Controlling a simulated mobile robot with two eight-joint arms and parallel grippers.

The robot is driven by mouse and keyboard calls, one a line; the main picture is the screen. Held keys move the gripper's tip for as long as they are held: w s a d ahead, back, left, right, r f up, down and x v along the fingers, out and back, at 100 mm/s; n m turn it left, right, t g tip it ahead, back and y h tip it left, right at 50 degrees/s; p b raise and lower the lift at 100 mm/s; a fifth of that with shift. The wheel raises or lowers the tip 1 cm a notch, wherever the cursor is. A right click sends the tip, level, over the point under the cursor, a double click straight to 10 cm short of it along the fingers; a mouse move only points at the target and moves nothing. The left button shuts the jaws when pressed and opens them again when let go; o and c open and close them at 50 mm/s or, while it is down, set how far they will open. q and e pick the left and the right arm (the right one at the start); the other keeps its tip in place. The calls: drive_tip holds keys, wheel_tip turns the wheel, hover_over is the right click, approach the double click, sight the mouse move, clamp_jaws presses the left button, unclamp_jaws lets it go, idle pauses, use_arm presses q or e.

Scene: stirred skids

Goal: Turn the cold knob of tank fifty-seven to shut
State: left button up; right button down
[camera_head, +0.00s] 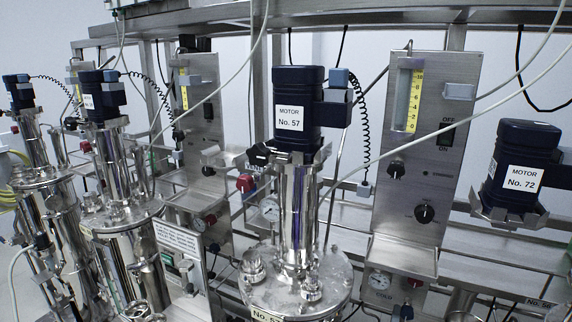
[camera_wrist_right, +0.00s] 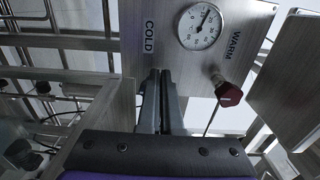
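Tank fifty-seven (camera_head: 296,290) stands in the middle of the head view under a dark blue motor labelled No. 57 (camera_head: 291,105). In the right wrist view a steel plate carries a round gauge (camera_wrist_right: 200,27), a COLD label (camera_wrist_right: 149,37) and a WARM label. A dark red knob (camera_wrist_right: 228,93) sits below the WARM label. My right gripper (camera_wrist_right: 160,78) points at the plate just below the COLD label, fingertips close together. The place below that label is hidden behind the fingers, so no cold knob shows and contact cannot be told. I cannot make out my left gripper.
Motor No. 72 (camera_head: 516,165) hangs at the right of the head view. An upright control panel (camera_head: 424,160) stands behind tank fifty-seven, with a gauge (camera_head: 379,280) and a COLD label lower down. Other tanks (camera_head: 130,260) stand at the left. Cables hang across the view.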

drive_tip(key=v, duration=0.6)
drive_tip(key=shift+w+a, duration=0.15)
drive_tip(key=shift+a, duration=0.15)
